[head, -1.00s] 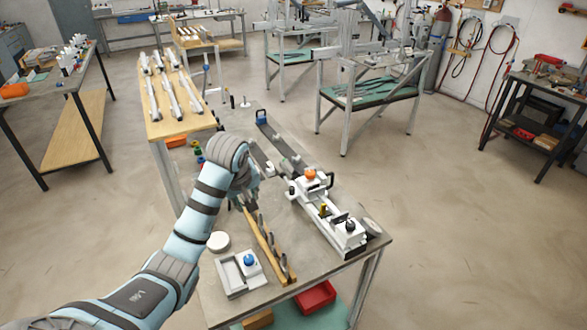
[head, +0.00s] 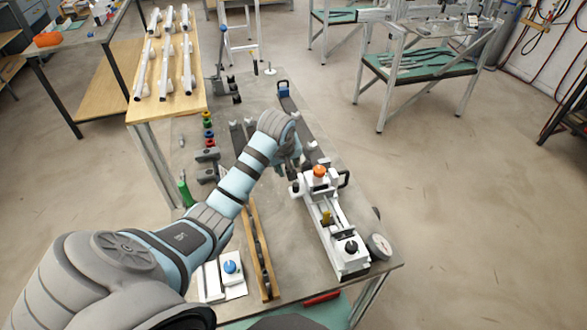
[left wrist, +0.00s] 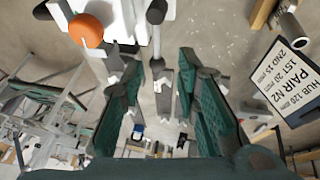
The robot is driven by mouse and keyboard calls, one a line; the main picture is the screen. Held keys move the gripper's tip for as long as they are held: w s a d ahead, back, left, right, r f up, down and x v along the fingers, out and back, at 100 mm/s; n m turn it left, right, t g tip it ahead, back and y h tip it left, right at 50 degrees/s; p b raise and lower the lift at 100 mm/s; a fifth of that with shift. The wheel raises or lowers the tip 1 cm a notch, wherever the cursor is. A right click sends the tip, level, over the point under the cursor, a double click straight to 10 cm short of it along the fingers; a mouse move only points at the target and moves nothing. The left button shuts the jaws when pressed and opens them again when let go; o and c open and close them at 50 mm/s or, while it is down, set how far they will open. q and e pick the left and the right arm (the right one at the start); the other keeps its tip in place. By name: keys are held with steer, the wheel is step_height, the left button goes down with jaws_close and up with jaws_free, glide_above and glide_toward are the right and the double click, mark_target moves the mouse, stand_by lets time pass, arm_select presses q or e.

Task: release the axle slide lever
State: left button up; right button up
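The white jig (head: 338,235) stands on the near right part of the bench, with an orange knob (head: 319,171) and a black knob (head: 351,247) on top. In the left wrist view, a lever with a dark rounded end (left wrist: 156,12) sticks out beside the orange knob (left wrist: 86,30). It looks like the axle slide lever. My left gripper (head: 292,172) is at the far left end of the jig. In the wrist view its green fingers (left wrist: 161,72) are apart, with the lever in line with their gap; I see no clear contact. My right gripper is out of view.
A white tray with a blue knob (head: 230,267) and a wooden rack (head: 258,245) stand left of the jig. A round dial (head: 379,246) lies to its right. A printed card (left wrist: 290,75) shows in the wrist view. A dark rail runs behind the jig.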

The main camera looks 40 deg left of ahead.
arm_select(q)
steer(key=x, duration=0.3)
steer(key=w+x, duration=0.1)
steer(key=x, duration=0.3)
steer(key=shift+w+d, duration=0.1)
steer(key=shift+w, duration=0.1)
steer(key=shift+s, duration=0.1)
steer(key=shift+s+r, duration=0.15)
steer(key=shift+s, duration=0.15)
steer(key=shift+c, duration=0.7)
steer(key=shift+s+r, duration=0.15)
steer(key=shift+s, duration=0.15)
jaws_close()
steer(key=shift+w, duration=0.1)
steer(key=shift+b, duration=0.35)
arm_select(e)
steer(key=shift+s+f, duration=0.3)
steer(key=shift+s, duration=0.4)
